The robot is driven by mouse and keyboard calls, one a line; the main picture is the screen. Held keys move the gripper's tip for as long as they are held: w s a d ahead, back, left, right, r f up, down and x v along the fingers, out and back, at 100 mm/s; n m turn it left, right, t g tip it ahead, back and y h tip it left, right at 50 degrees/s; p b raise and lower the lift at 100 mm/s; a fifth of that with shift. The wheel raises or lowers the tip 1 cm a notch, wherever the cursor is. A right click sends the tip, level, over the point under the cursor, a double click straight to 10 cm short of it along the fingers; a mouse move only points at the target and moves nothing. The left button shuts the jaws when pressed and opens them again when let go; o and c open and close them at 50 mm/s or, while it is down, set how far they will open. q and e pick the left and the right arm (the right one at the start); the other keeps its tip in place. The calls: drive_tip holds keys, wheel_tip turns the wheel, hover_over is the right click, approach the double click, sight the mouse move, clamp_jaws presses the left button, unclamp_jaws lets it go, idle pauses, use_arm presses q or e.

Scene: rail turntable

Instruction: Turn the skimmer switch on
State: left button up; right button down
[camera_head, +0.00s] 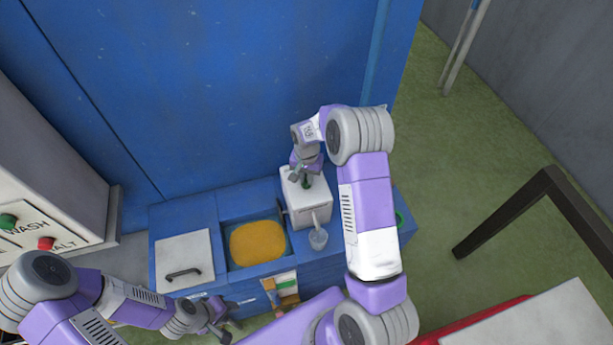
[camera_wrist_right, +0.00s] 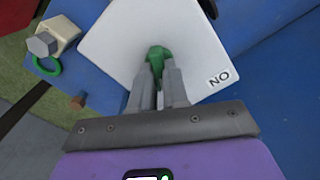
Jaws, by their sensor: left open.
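The skimmer is a white box (camera_head: 313,205) on the blue bench, with a green switch (camera_head: 306,183) on its top. In the right wrist view the green switch (camera_wrist_right: 157,55) stands on the white top (camera_wrist_right: 115,45), beside a printed label that appears upside down and reads "ON". My right gripper (camera_head: 304,172) is over the box. Its two fingers (camera_wrist_right: 160,75) are close together with the switch between their tips. The lower part of the switch is hidden by the fingers. My left gripper (camera_head: 220,328) is open and empty, low in front of the bench.
Left of the skimmer is a basin with orange contents (camera_head: 257,242), then a white lid with a dark handle (camera_head: 184,262). A clear cup (camera_head: 318,239) stands under the skimmer's spout. A panel with green and red buttons (camera_head: 46,243) is at far left. A blue wall rises behind.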

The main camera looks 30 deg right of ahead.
idle(0.4)
drive_tip(key=n+b, duration=0.2)
drive_tip(key=n, duration=0.1)
drive_tip(key=n+b, duration=0.1)
drive_tip(key=n, duration=0.2)
drive_tip(key=n+b, duration=0.1)
drive_tip(key=n, duration=0.2)
drive_tip(key=shift+a, duration=0.1)
drive_tip(key=shift+n, duration=1.3)
drive_tip(key=c, duration=1.1)
unclamp_jaws()
